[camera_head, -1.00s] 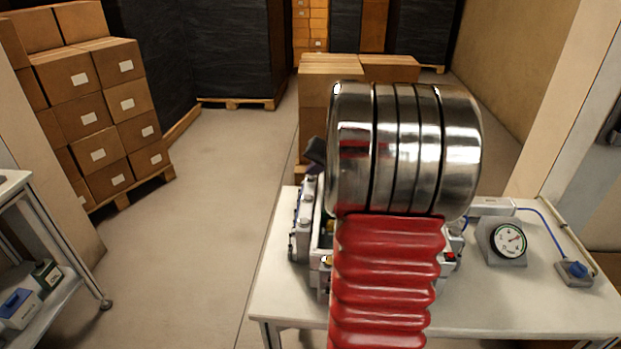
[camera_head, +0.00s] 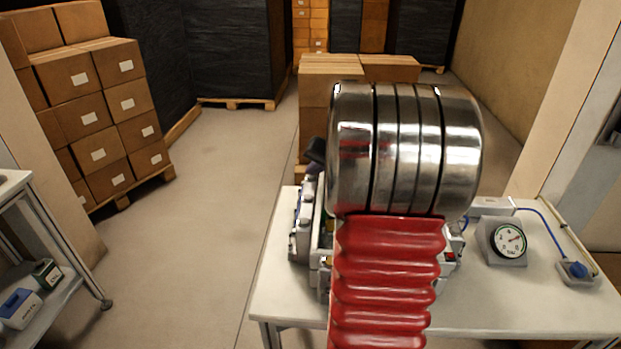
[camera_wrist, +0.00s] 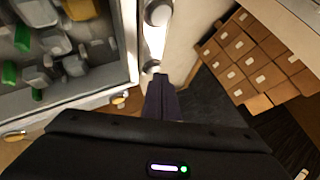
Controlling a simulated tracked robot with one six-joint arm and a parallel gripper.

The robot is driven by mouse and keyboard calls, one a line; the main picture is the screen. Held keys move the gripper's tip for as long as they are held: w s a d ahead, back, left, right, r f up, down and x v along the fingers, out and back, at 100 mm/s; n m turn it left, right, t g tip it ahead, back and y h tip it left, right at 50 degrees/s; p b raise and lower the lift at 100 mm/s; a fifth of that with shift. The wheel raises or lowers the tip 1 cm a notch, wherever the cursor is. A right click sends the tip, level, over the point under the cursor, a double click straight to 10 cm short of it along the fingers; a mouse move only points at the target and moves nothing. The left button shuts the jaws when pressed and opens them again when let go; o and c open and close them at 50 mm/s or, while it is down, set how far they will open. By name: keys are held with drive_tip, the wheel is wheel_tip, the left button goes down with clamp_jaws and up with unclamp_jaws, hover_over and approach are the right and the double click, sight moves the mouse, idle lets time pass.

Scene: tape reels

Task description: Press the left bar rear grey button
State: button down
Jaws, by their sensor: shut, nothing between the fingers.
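The left bar (camera_head: 302,228) is a pale strip with grey parts along the left side of the machine on the table. In the wrist view the bar (camera_wrist: 156,42) carries two round grey buttons. One button (camera_wrist: 158,12) is at the top edge; the other (camera_wrist: 150,66) is close to the fingertips. Whether the nearer one is the rear button, or is touched, I cannot tell. My gripper (camera_wrist: 161,82) is shut and empty, its dark fingers at the bar's end. In the head view my gripper (camera_head: 316,153) is a small dark shape, mostly hidden behind my arm.
The machine (camera_wrist: 75,50) with green and grey parts lies beside the bar. A round gauge (camera_head: 509,240) and a blue-topped box (camera_head: 575,271) stand on the table's right. Stacked cartons (camera_head: 100,110) stand at the left, with open floor between.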

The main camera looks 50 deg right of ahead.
drive_tip(key=shift+r, duration=0.6)
drive_tip(key=shift+r, duration=0.1)
drive_tip(key=shift+r, duration=2.4)
